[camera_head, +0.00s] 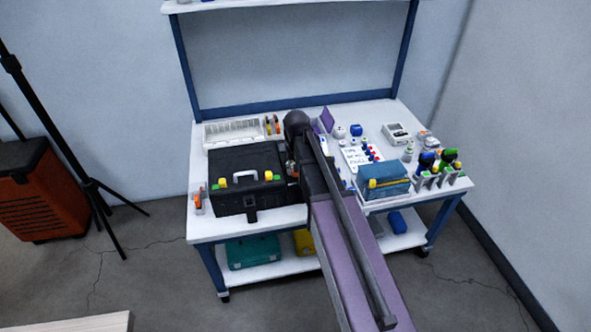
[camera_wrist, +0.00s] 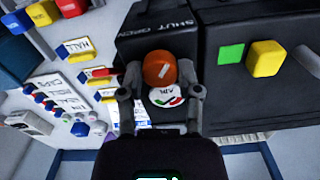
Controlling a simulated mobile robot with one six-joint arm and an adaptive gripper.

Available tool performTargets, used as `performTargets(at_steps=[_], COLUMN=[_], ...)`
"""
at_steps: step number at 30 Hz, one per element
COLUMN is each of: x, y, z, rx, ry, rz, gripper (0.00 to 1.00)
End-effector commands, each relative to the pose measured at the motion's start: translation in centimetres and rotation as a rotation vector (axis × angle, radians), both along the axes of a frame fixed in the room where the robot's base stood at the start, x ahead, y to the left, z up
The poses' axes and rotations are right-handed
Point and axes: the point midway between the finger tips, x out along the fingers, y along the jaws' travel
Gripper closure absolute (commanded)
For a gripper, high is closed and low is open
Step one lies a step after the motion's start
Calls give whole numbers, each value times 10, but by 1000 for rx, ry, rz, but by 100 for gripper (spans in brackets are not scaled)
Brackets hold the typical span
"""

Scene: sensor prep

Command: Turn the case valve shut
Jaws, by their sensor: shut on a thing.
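The black case (camera_head: 240,165) stands on the left part of the white bench, its lid closed. In the wrist view the case (camera_wrist: 225,95) fills the upper right. The orange valve knob (camera_wrist: 158,66), with a white mark on top, sits at the end of the case beside the lettering "SHUT" and "OPEN". A round white label (camera_wrist: 166,98) with red and green marks lies just below it. My gripper (camera_wrist: 159,74) has one finger on each side of the knob and is shut on it. In the head view my arm hides the valve and most of my gripper.
A yellow block (camera_wrist: 265,58) and a green square (camera_wrist: 231,54) sit on the case. A white rack (camera_head: 233,133) stands behind the case.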

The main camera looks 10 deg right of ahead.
Motion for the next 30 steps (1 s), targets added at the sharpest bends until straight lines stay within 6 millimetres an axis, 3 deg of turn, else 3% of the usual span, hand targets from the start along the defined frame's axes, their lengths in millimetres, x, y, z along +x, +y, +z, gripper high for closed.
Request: performTargets(at_steps=[12,28,29,30], x=[-2,-3,-3,-3], y=[0,0,0,0], z=[-1,-1,-1,-1], rx=[0,-1,-1,-1], ry=[5,5,5,5], rz=[-244,-281,-281,-280], gripper=[100,100,52,41])
